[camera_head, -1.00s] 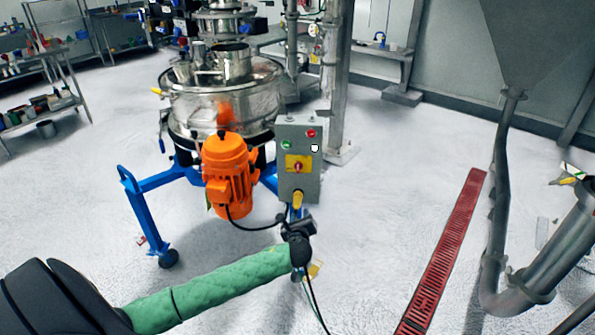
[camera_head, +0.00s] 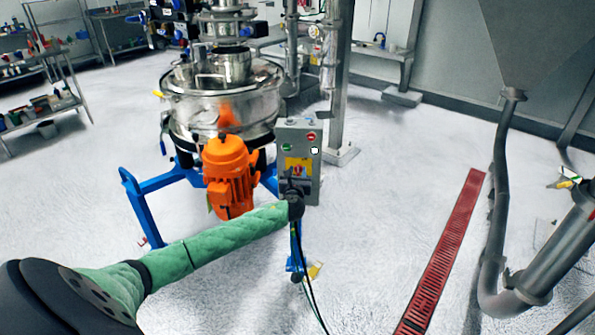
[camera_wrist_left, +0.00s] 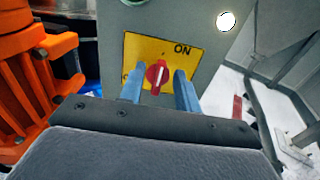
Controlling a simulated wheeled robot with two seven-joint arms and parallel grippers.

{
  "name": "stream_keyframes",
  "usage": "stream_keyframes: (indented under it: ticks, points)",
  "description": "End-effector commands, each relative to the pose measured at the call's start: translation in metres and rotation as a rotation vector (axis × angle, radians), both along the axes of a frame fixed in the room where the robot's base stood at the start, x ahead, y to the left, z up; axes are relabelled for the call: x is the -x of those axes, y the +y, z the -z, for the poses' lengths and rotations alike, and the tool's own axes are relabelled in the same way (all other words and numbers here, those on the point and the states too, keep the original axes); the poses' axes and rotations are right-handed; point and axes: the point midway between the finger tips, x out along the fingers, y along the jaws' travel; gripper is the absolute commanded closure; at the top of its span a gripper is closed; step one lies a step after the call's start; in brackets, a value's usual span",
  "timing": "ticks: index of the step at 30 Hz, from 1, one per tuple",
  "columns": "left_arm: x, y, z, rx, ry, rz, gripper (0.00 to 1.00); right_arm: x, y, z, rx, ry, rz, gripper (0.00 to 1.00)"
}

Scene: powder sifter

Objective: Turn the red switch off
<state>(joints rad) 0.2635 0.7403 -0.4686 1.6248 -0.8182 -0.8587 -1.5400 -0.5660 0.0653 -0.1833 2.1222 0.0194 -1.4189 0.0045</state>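The red switch (camera_head: 298,170) sits on a yellow plate (camera_head: 290,163) on the front of the grey control box (camera_head: 313,178). In the left wrist view the red switch (camera_wrist_left: 157,75) has a white line that stands nearly upright. "ON" is printed to its upper right; the label at lower left is mostly hidden. My left gripper (camera_head: 297,184) is in front of the box's lower part. Its two blue fingers (camera_wrist_left: 159,90) are open, one on each side of the switch, with gaps showing. Contact with the plate cannot be told. My right gripper is not in view.
An orange motor (camera_head: 229,175) stands close to the left of the box, below the steel sifter (camera_head: 220,100) on a blue frame (camera_head: 150,186). Green and red buttons and a white round one are on the box. Floor to the right is clear up to a red grate (camera_head: 440,255).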

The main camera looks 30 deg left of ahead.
Motion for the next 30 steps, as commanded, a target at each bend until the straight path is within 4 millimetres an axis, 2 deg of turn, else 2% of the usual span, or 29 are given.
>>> stream_keyframes:
  ticks: [11, 16, 26, 30]
  points:
    - [-0.005, 0.003, 0.001, 0.0, 0.001, 0.0, 0.67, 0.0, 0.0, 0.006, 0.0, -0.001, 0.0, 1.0]
    - [-0.005, 0.003, 0.001, 0.0, 0.001, 0.0, 1.0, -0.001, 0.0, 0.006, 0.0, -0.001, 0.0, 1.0]
    - [-0.005, 0.003, 0.002, 0.02, -0.009, 0.0, 1.0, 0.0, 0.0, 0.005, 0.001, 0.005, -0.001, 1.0]
    - [-0.004, 0.003, 0.002, 0.066, -0.033, 0.0, 1.0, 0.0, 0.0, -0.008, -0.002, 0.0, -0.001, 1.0]
